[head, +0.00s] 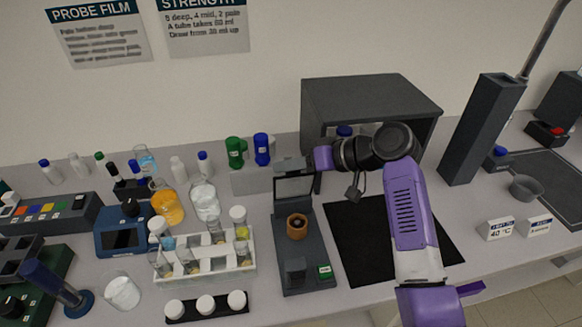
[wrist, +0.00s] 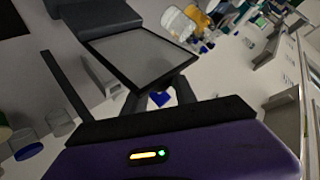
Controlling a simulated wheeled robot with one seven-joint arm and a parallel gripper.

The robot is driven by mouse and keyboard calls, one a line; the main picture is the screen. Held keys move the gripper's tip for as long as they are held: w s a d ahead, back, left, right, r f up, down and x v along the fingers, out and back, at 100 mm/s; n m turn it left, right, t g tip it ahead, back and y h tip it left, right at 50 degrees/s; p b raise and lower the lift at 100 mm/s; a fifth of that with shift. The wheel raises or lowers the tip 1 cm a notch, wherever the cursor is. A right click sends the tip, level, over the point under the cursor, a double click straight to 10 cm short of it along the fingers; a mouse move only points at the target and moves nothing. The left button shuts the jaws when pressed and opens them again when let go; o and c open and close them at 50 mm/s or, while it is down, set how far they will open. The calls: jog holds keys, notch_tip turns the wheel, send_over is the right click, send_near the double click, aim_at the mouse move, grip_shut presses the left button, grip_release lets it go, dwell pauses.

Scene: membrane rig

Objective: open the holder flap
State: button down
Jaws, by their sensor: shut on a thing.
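The holder is a dark grey stand (head: 318,245) left of the black mat in the head view. A brown ring-shaped cup (head: 297,226) sits on it. Its flap (head: 294,187), a dark-framed pale panel, stands roughly upright at the back of the stand. The flap (wrist: 143,52) fills the upper middle of the wrist view. My gripper (head: 314,170) is at the flap's upper right in the head view. In the wrist view my gripper (wrist: 160,92) is shut on the flap's near edge. The exact contact is partly hidden.
A white tube rack (head: 205,262) and capped bottles stand to the left. A dark open-fronted box (head: 370,100) stands behind my arm. The black mat (head: 350,240) is bare where visible. A tall grey column (head: 482,130) stands to the right.

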jog(key=shift+d+f, duration=0.25)
jog(key=shift+f, duration=0.35)
jog(key=c, duration=1)
grip_release()
jog(key=shift+w, duration=0.1)
jog(key=shift+c, duration=0.2)
jog(key=shift+a+r, duration=0.1)
jog(key=shift+r, duration=0.15)
jog(key=shift+r, duration=0.1)
jog(key=b+v, duration=0.1)
jog(key=v, duration=0.6)
jog(key=shift+d, duration=0.25)
jog(key=shift+r, duration=0.1)
